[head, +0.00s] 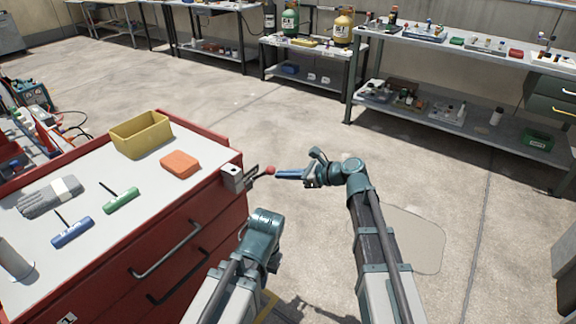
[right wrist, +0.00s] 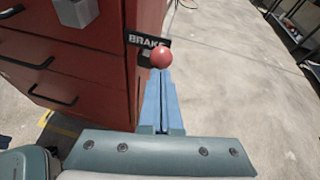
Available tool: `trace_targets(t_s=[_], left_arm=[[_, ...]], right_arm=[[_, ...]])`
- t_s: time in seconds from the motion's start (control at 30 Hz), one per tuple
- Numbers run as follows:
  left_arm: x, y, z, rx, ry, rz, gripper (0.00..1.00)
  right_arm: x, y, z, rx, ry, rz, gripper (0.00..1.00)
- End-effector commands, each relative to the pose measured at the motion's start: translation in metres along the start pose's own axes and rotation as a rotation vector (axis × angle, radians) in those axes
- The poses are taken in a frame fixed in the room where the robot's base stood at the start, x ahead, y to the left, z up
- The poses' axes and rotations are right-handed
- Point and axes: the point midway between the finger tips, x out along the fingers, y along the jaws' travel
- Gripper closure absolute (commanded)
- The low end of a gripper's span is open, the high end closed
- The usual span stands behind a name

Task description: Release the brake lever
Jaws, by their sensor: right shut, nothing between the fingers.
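The brake lever has a round red knob (head: 270,170), and its grey metal bracket (head: 232,179) sits on the near right corner of the red cart. In the right wrist view the red knob (right wrist: 161,57) shows in front of a dark plate marked "BRAKE" (right wrist: 143,40). My right gripper (head: 279,173) is shut and empty, its blue fingers pointing left at the knob. In the right wrist view the fingers (right wrist: 160,72) lie together with their tips at the knob's lower edge; I cannot tell whether they touch it. My left arm shows, but its gripper does not.
The red cart (head: 212,218) carries a yellow bin (head: 140,137), an orange sponge-like block (head: 180,164), grey gloves (head: 50,196), and blue (head: 73,231) and green (head: 121,200) T-handled tools. Workbenches (head: 450,46) stand at the back. The floor (head: 300,125) between is open.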

Motion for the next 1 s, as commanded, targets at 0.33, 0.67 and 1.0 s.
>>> trace_targets(t_s=[0.33, 0.67, 1.0], left_arm=[[-0.087, -0.008, 0.005, 0.000, 0.000, 0.001, 1.00], [-0.139, -0.013, 0.008, 0.000, 0.000, 0.001, 1.00], [-0.152, -0.015, 0.009, 0.000, 0.000, 0.001, 1.00]], right_arm=[[0.009, -0.009, 0.048, 0.031, 0.238, 0.037, 1.00], [0.029, -0.015, 0.073, 0.061, 0.454, 0.066, 1.00], [0.044, -0.018, 0.082, 0.071, 0.520, 0.071, 1.00]])
